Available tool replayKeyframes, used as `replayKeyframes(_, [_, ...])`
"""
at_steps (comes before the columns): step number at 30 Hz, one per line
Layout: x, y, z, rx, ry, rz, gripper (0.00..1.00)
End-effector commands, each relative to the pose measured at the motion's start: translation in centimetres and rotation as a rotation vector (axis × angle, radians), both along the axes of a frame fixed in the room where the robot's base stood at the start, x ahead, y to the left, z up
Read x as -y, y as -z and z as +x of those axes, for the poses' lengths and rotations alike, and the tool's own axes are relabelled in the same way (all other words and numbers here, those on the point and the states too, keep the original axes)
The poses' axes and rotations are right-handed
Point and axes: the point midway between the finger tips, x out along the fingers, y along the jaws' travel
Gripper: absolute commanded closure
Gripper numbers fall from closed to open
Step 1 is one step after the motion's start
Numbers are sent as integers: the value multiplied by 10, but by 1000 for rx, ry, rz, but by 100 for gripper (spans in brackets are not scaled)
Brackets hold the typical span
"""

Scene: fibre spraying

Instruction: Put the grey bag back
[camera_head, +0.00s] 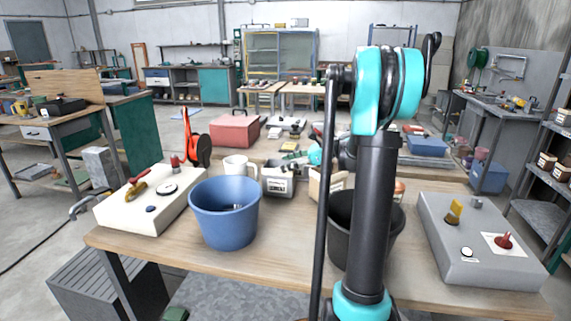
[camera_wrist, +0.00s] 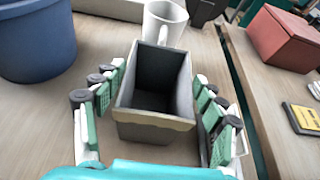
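I see no soft bag; the grey item by my gripper is an open, empty grey bin-like container (camera_wrist: 155,118) with a tan worn rim. In the head view this grey container (camera_head: 277,184) stands on the near table, between the white mug and a tan box. In the wrist view my gripper (camera_wrist: 159,78) is open, with one green-padded finger on each side of the container. A gap shows on the left; whether the right finger touches is unclear. In the head view my arm hides much of the gripper.
A blue bucket (camera_head: 224,221) and white mug (camera_head: 235,168) stand left of the container. A black bucket (camera_head: 390,236) is partly behind my arm. A white control box (camera_head: 120,212) and grey control box (camera_head: 440,232) sit at the table's ends. A red box (camera_head: 234,131) is behind.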

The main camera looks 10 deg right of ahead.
Motion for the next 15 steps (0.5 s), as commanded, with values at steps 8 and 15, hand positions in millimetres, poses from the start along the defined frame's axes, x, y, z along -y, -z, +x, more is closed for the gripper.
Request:
replayKeyframes(8, [0, 0, 0, 0, 0, 0, 12])
replayKeyframes(15, [1, -4, -1, 0, 1, 0, 12])
